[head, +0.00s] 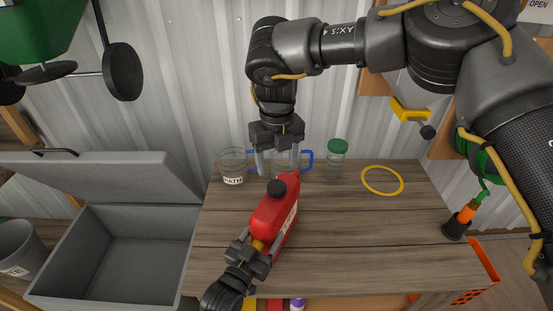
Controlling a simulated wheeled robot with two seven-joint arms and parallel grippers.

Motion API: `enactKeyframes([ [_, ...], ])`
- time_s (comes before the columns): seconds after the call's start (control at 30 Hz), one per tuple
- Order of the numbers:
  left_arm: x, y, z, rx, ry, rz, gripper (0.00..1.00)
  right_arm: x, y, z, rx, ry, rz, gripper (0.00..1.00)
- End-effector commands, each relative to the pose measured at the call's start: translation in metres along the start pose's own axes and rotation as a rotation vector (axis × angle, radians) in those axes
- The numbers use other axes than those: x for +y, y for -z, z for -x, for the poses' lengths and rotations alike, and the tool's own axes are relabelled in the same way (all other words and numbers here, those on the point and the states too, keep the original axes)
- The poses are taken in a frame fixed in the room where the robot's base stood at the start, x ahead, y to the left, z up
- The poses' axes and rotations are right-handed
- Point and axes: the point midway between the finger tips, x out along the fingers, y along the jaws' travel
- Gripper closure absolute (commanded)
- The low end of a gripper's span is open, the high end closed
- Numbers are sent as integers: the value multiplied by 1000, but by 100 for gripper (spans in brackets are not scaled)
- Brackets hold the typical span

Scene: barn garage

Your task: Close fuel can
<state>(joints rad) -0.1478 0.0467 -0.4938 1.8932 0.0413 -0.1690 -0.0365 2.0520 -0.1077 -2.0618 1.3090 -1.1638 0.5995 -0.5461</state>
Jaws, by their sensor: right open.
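The red fuel can (272,222) is on the wooden workbench, with a dark round cap (277,187) at its far upper end. My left gripper (258,238) comes from the bottom, with its fingers on either side of the can's near end, around a yellow part. My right gripper (278,163) points down beyond the can. Its fingers are apart and empty, just above and behind the cap. I cannot tell how tightly the cap sits.
Glass jars stand behind the can: one labelled jar (232,168) on the left and a green-lidded jar (337,158) on the right. A yellow ring (382,181) lies on the workbench (350,235). An open grey chest (130,255) is at left. The bench's right half is mostly clear.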

Motion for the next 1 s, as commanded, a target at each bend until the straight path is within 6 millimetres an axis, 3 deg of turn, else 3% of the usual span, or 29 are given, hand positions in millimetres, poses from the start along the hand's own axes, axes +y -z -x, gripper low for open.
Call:
enactKeyframes([
  [0.27, 0, 0, 0, 1, 1, 0, 98, 0, 0, -5, 1, 0, -2, 38],
  [0.7, 0, 0, 0, 1, 1, 0, 98, 0, 0, -64, 2, 0, -3, 38],
  [1.0, 0, 0, 0, 1, 1, 0, 98, 0, 0, -80, 0, 0, -3, 38],
])
